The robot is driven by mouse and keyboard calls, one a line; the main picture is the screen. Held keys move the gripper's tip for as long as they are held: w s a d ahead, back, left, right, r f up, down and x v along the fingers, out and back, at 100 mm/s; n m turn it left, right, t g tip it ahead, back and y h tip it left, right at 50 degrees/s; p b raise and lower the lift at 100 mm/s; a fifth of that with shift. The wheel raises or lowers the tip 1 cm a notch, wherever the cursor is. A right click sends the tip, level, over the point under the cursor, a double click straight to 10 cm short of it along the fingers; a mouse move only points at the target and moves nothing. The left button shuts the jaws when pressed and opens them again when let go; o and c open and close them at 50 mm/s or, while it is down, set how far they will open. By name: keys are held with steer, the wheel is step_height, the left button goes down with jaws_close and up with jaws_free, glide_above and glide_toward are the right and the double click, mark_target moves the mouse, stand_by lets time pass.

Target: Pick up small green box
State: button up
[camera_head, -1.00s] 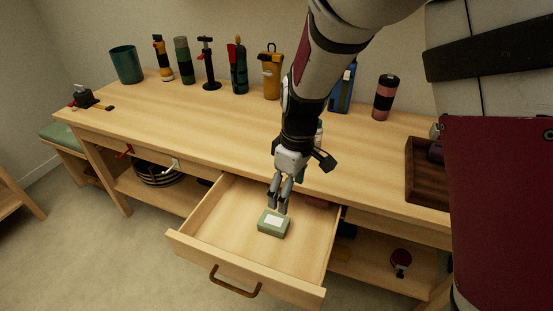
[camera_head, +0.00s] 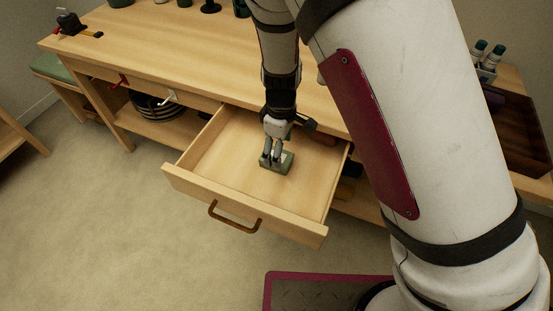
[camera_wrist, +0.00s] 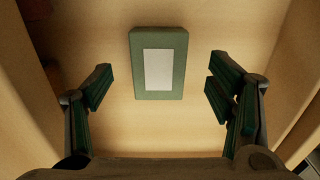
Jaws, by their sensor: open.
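The small green box (camera_head: 284,164) with a pale label lies in the open wooden drawer (camera_head: 215,160). In the wrist view the green box (camera_wrist: 139,80) lies flat on the drawer floor, with its label facing me. My gripper (camera_head: 273,164) points down into the drawer at the box and partly covers it in the head view. In the wrist view my gripper (camera_wrist: 158,90) is open, one finger on each side. The box lies between the finger lines and toward the top of the picture, with clear gaps to both fingers. I cannot tell the exact height above it.
The drawer's front wall with its brown handle (camera_head: 234,217) and its side walls surround the box. The wooden tabletop (camera_head: 190,55) is above and behind. A dark wooden tray (camera_head: 522,130) stands at the right. The drawer floor around the box is mostly clear.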

steer(key=f, duration=0.2)
steer(key=a+f+b, duration=0.1)
steer(key=shift+w+f, duration=0.25)
steer(key=shift+f, duration=0.75)
steer(key=c, duration=1.3)
